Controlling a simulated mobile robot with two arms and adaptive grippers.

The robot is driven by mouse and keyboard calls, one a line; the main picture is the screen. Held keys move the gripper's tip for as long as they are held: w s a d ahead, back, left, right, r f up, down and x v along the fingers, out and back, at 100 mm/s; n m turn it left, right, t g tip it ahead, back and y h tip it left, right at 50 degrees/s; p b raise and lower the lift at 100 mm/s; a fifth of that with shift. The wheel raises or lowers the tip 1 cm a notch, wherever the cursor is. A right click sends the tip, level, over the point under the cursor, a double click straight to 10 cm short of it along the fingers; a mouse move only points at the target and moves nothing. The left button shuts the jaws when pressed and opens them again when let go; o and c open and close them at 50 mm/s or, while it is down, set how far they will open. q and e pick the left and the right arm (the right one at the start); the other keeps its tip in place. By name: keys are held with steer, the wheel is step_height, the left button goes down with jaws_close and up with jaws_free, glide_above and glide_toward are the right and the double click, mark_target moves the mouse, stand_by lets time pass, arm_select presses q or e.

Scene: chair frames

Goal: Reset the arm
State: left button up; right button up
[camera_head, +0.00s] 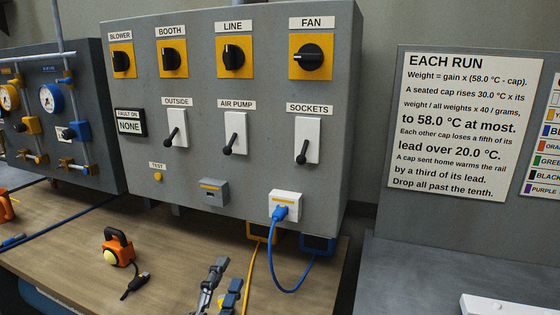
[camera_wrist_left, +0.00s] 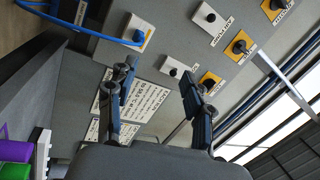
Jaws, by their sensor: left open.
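My left gripper (camera_head: 222,287) is low in the head view, in front of the grey control panel (camera_head: 240,150) and over the wooden bench (camera_head: 70,250). Its two fingers are apart with nothing between them. In the left wrist view the gripper (camera_wrist_left: 158,74) also shows open and empty, with the panel and a printed sign behind it. My right gripper is not in view.
A blue plug (camera_head: 280,212) sits in the panel's lower-right socket, its blue cable hanging in a loop beside a yellow cable (camera_head: 254,275). An orange device (camera_head: 117,248) lies on the bench. A sign board (camera_head: 462,120) stands at right. The bench's left middle has free room.

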arm_select(q)
steer(key=s+a+f+n+g+y, duration=0.2)
steer(key=a+f+n, duration=0.15)
steer(key=f, duration=0.25)
steer(key=s+a+f+n+g+y, duration=0.2)
steer(key=a+f+n+g, duration=0.15)
steer(key=f, duration=0.25)
steer(key=s+a+f+n+g, duration=0.2)
steer(key=s+f+n+g, duration=0.35)
steer(key=s+f, duration=0.4)
steer(key=s+a+f+n+g, duration=0.2)
steer(key=s+f+n+g, duration=0.35)
steer(key=s, duration=0.75)
step_height(320, 180, down, 26)
steer(key=m+g, duration=0.1)
steer(key=m, duration=0.1)
steer(key=s+a+f+g+y, duration=0.1)
steer(key=s+a+f, duration=0.1)
steer(key=s+f, duration=1.5)
steer(key=shift+s+a+f+m, duration=0.3)
steer(key=shift+s+f, duration=0.05)
steer(key=shift+s, duration=0.05)
